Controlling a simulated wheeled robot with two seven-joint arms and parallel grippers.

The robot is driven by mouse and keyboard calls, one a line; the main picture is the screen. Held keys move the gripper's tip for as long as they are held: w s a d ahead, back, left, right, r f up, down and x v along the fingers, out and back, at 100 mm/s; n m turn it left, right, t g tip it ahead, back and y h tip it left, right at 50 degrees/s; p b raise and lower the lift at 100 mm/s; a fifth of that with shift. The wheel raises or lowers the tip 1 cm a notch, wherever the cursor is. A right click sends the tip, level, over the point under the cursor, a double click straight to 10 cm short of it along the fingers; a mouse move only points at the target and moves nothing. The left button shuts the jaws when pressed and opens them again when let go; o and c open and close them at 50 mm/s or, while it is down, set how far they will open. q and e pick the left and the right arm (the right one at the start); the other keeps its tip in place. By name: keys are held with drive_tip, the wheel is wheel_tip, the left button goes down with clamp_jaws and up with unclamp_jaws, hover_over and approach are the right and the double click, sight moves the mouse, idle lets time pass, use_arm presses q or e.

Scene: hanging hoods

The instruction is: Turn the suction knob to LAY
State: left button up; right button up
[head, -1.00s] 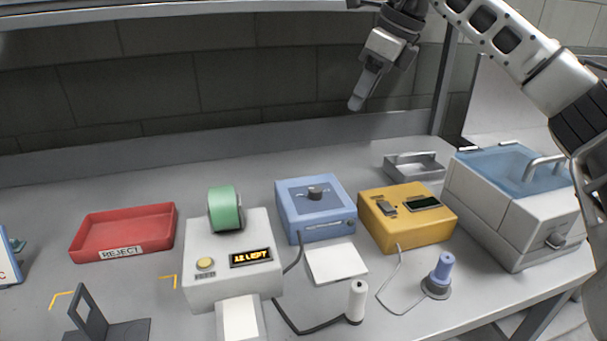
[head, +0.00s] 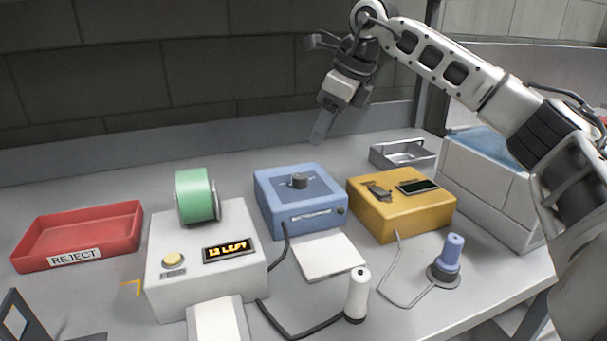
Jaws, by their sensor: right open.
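A blue box (head: 273,215) stands mid-table with a dark round knob (head: 299,180) on a plate on its top. The markings around the knob are too small to read. A dark cable runs from near this box to a white cylindrical handpiece (head: 357,296) standing at the front. My right gripper (head: 322,127) is open and empty, pointing down. It hangs above and behind the blue box, a little right of the knob in the picture and apart from it. My left gripper is out of view.
A yellow box (head: 415,219) with a small display stands close right of the blue box. At left are a white label machine (head: 170,287) with a green roll (head: 196,195) and a red REJECT tray (head: 75,228). A metal tray (head: 402,154) lies behind the yellow box.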

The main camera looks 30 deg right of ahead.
sight(301, 176)
drive_tip(key=x, duration=1.1)
drive_tip(key=shift+w+f, duration=0.1)
drive_tip(key=shift+f, duration=0.2)
drive_tip(key=c, duration=1)
